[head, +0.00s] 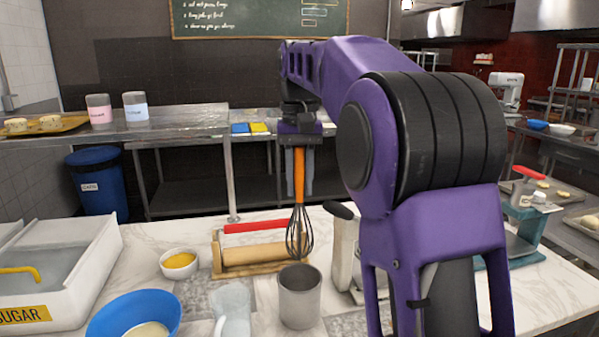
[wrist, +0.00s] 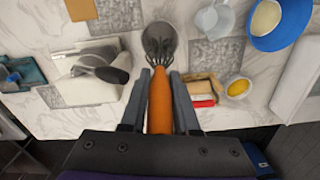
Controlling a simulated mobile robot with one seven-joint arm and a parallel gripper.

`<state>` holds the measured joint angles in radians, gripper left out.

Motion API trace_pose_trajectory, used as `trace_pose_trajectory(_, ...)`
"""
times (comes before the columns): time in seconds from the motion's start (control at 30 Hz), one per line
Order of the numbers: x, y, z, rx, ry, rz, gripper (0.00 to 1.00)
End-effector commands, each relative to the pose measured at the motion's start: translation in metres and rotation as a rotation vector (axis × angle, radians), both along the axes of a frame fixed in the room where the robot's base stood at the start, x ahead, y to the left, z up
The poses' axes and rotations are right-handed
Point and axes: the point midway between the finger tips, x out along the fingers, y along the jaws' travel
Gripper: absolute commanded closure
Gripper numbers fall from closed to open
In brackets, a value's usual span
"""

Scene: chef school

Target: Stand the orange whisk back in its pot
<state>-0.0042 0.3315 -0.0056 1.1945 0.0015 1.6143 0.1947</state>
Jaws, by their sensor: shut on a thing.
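My gripper (head: 300,160) is shut on the orange handle of the whisk (head: 299,192). The whisk hangs upright with its dark wire head down, above the counter. A grey metal pot (head: 300,297) stands upright on the marble counter, below the wire head and nearer the camera in the head view. In the wrist view, my gripper (wrist: 160,85) holds the whisk (wrist: 160,105) by the handle, and its wires overlap the near part of the pot (wrist: 159,38). The exact gap between wires and pot rim cannot be told.
A yellow-filled bowl (head: 180,264), a blue bowl (head: 134,314) and a clear jug (head: 232,303) are to the left.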

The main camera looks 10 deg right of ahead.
Motion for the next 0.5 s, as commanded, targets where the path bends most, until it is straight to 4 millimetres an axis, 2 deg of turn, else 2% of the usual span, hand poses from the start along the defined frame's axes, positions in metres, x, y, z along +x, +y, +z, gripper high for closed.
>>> trace_pose_trajectory(0.5, 0.0, 0.0, -0.045, 0.0, 0.0, 0.0, 1.0)
